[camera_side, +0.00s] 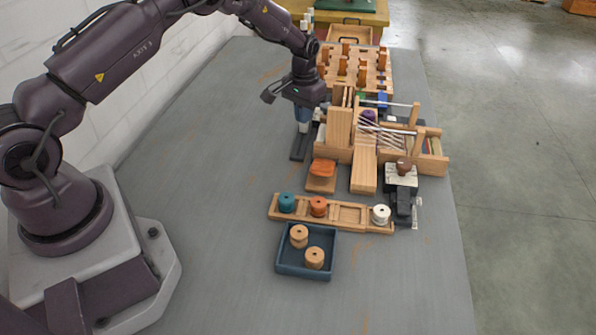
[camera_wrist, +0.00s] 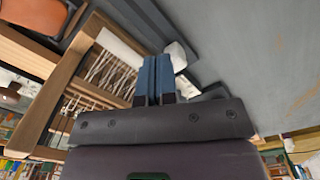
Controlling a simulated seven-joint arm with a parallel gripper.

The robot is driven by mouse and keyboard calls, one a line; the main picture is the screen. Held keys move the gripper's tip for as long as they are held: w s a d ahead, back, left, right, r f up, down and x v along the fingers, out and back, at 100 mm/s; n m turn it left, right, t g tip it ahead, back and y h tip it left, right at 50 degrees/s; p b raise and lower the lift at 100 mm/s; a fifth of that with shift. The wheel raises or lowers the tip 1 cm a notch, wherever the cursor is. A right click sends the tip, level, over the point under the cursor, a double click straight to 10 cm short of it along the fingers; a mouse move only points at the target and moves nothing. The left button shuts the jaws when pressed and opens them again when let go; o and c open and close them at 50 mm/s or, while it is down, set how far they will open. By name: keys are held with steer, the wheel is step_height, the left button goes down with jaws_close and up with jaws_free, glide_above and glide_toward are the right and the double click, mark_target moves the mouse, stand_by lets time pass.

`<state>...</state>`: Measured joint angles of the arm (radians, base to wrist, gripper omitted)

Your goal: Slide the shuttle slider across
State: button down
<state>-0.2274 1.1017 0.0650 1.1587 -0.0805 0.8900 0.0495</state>
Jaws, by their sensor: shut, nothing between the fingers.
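My gripper (camera_side: 303,127) is at the left side of the wooden loom (camera_side: 339,130), pointing down, with its blue fingers shut and empty. In the wrist view the fingers (camera_wrist: 154,80) are together, beside the loom frame (camera_wrist: 62,85) and its white threads. A dark rail (camera_side: 299,148) lies on the table below and in front of the gripper. It also shows in the wrist view (camera_wrist: 150,22), with a pale block (camera_wrist: 178,56) on or against it, just right of the fingertips. This looks like the shuttle slider; I cannot tell whether the fingers touch it.
An orange skein (camera_side: 322,167) on a wooden stand is near the rail. A spool rack (camera_side: 350,214) and a blue tray (camera_side: 283,268) with two wooden spools lie in front. A pegged wooden board (camera_side: 380,85) stands behind. The table left of the rail is clear.

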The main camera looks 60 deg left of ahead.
mark_target(303, 137)
step_height(303, 137, up, 5)
steer(key=shift+a+r, duration=0.15)
steer(key=shift+r, duration=0.05)
stand_by(0.4)
steer(key=s+d+r+m+t, duration=0.1)
steer(key=s+d+r, duration=0.3)
steer(key=s+r, duration=0.4)
steer(key=s+d+r+m+t, duration=0.1)
steer(key=s+d+r, duration=0.4)
steer(key=s, duration=0.8)
steer(key=s+d+r+m+t, duration=0.1)
steer(key=s+d+r+t, duration=0.2)
steer(key=s+r, duration=0.7)
steer(key=shift+s+d+r+t, duration=0.2)
steer(key=shift+d+r+t, duration=0.1)
steer(key=shift+d, duration=0.7)
